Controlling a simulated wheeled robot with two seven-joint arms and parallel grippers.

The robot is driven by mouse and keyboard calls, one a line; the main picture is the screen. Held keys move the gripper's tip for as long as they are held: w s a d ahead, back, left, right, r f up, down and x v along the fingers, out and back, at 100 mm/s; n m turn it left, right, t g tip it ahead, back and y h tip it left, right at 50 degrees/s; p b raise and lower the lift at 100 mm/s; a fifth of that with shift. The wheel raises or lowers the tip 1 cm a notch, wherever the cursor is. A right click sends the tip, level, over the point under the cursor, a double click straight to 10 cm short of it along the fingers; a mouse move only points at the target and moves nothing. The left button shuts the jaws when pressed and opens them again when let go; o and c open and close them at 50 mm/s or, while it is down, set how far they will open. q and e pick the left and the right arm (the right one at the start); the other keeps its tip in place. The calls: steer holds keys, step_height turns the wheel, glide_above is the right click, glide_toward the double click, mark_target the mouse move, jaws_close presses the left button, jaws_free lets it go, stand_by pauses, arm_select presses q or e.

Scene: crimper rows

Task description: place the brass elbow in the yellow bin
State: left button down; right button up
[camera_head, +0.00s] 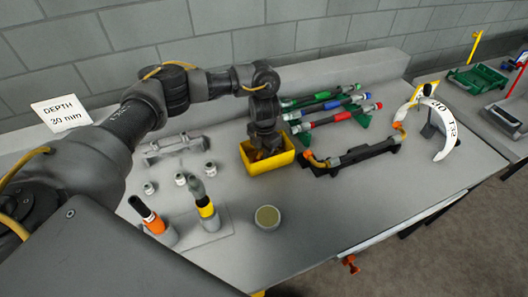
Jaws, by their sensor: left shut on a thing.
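The yellow bin (270,163) stands open on the grey bench near the middle of the camera_head view. My left gripper (266,149) points down into the bin's mouth, its lower end level with the rim. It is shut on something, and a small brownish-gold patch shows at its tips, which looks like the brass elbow. Most of the piece is hidden by the gripper and the bin's front wall, so I cannot tell if it touches the bin's floor. My right gripper is not in view.
A round tin (268,217) stands in front of the bin. Two upright tools (207,210) and small fittings stand at left. Bare bench lies at front right.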

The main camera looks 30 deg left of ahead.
arm_select(q)
steer(key=shift+f, duration=0.15)
steer(key=c, duration=1.4)
jaws_free()
steer(key=shift+c, duration=0.2)
steer(key=shift+r, duration=0.4)
step_height(320, 180, up, 12)
steer(key=shift+f, duration=0.2)
steer(key=shift+s, duration=0.1)
